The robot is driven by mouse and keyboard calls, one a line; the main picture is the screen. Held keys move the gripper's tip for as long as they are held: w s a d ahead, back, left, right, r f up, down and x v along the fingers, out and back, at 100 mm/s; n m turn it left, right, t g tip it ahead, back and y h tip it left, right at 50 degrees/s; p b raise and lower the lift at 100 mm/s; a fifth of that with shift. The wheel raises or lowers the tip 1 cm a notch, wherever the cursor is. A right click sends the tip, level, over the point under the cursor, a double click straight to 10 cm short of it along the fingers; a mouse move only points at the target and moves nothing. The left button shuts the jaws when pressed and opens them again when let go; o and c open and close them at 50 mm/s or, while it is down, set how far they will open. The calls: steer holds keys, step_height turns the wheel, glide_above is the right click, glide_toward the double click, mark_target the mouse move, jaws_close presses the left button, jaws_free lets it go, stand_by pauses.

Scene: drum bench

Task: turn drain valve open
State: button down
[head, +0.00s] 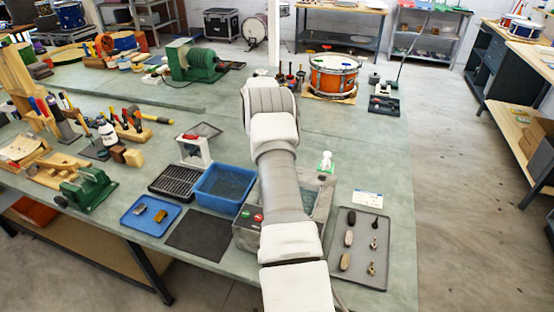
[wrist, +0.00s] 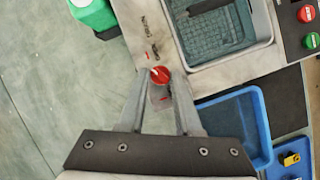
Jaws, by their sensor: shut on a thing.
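The drain valve is a round red knob (wrist: 160,75) with a pale pointer stripe, in the middle of the wrist view. It sits beside the grey tank unit (wrist: 180,45), close to small printed marks and red dashes. My gripper (wrist: 160,82) has its two grey fingers on either side of the knob and is shut on it. The finger contact faces are partly hidden. In the head view the tank unit (head: 246,236) is partly covered by my arm. My gripper and the knob are hidden there.
A blue bin (head: 222,188) stands left of the tank and also shows in the wrist view (wrist: 262,120). A grey tray (head: 377,222) with small parts lies right. A green-and-white bottle (head: 326,162) stands behind the tank. Green and red buttons (wrist: 306,14) are on the unit.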

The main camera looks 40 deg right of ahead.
steer(key=m+y, duration=0.1)
steer(key=m, duration=0.2)
steer(key=m+y, duration=0.1)
steer(key=m, duration=0.2)
steer(key=shift+d+y, duration=0.2)
steer(key=shift+y, duration=0.1)
steer(key=shift+m, duration=0.4)
steer(key=c, duration=0.6)
jaws_free()
step_height(320, 180, up, 4)
steer(key=shift+r, duration=0.2)
steer(key=s+d+r, duration=0.1)
steer(key=s+r, duration=0.1)
steer(key=s, duration=0.1)
steer(key=s+d+r+b, duration=0.1)
steer(key=s+r, duration=0.1)
steer(key=s, duration=0.2)
steer(key=s+d+r+b, duration=0.1)
steer(key=s+r, duration=0.1)
steer(key=s, duration=0.2)
steer(key=shift+s+d+r, duration=0.1)
steer(key=shift+d+r, duration=0.2)
steer(key=shift+d, duration=0.1)
